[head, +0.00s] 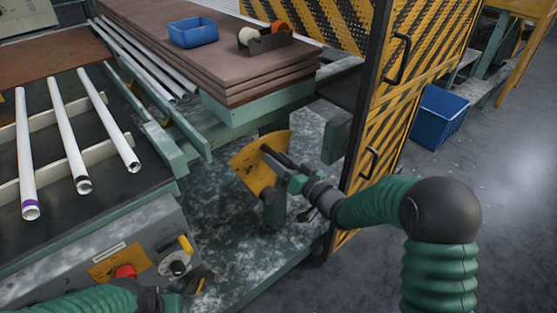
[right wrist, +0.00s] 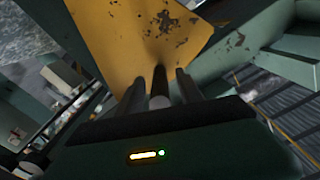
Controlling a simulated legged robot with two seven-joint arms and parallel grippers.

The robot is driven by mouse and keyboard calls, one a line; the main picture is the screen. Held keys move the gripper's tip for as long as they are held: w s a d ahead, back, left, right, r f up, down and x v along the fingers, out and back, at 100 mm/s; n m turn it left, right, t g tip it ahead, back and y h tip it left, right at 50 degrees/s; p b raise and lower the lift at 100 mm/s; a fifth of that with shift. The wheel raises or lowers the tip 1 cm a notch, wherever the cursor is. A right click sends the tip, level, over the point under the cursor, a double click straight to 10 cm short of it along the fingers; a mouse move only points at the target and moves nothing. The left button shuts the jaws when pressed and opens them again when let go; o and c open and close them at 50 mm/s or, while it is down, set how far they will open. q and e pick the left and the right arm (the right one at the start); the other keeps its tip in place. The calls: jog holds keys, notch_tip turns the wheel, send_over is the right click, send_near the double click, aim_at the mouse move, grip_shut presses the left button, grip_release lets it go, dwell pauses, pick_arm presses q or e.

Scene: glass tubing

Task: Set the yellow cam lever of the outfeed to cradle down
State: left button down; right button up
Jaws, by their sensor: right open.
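A worn yellow plate (head: 250,168), fan-shaped, stands on a green post (head: 273,208) at the outfeed end of the machine. I cannot tell whether this plate is part of the cam lever. My right gripper (head: 272,156) is open in front of the plate's upper right part. In the right wrist view the yellow plate (right wrist: 140,35) fills the space ahead, and a short bar (right wrist: 160,88) stands between my two open fingers (right wrist: 160,80); contact cannot be made out.
White tubes (head: 68,135) lie on the rack at left. A striped yellow guard door (head: 400,110) stands close right of the right gripper. A blue bin (head: 438,117) stands on the floor.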

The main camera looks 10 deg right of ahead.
jog(key=p+v, duration=0.3)
jog(key=v, duration=1.4)
jog(key=shift+w+f, duration=0.1)
jog(key=shift+f, duration=0.05)
